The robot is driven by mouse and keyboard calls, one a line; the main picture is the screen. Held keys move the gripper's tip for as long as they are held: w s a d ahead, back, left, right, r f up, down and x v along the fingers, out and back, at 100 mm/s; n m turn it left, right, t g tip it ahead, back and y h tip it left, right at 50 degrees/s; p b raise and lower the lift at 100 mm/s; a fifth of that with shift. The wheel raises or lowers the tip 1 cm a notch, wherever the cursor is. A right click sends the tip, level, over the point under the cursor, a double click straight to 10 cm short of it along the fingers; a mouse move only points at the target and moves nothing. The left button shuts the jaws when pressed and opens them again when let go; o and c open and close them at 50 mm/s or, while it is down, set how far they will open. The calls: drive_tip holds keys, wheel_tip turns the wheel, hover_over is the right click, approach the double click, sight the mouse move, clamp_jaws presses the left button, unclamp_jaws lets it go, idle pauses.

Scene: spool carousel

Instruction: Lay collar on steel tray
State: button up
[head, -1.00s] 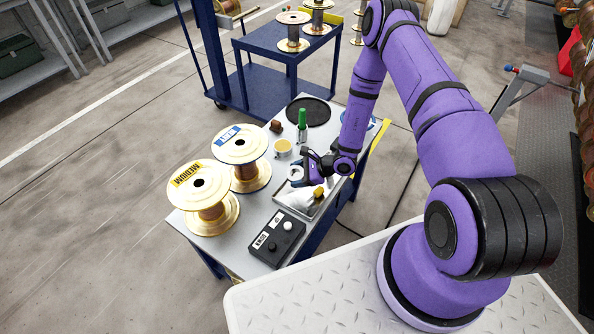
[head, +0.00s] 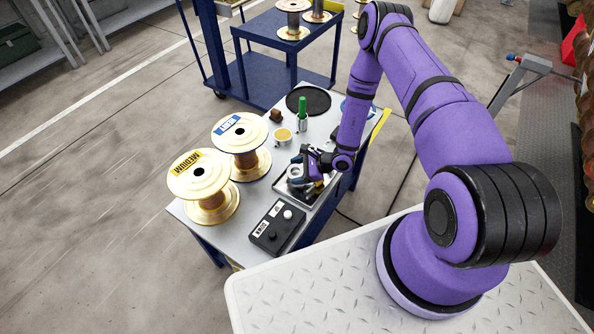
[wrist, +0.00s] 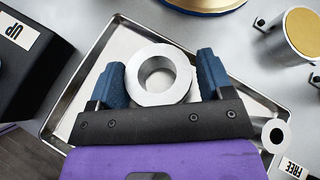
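The collar, a thick silver ring (wrist: 131,82), sits between the two blue fingers of my gripper (wrist: 160,76) in the wrist view, with its hole facing the camera. The fingers flank it closely on both sides and appear closed on it. In the head view the collar (head: 295,171) shows pale at the gripper (head: 299,170), over the steel tray. The shallow steel tray (wrist: 97,62) lies behind and below the collar in the wrist view; its near part is hidden by my gripper. I cannot tell whether the collar touches the tray floor.
A black button box (head: 277,229) stands close to the tray. Two copper spools, one marked MEDIUM (head: 198,176) and one with a blue label (head: 240,134), stand at left.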

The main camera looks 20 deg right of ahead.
drive_tip(key=o, duration=0.3)
drive_tip(key=v, duration=1)
drive_tip(key=shift+s+d+r, duration=0.2)
drive_tip(key=shift+d, duration=0.1)
idle(0.3)
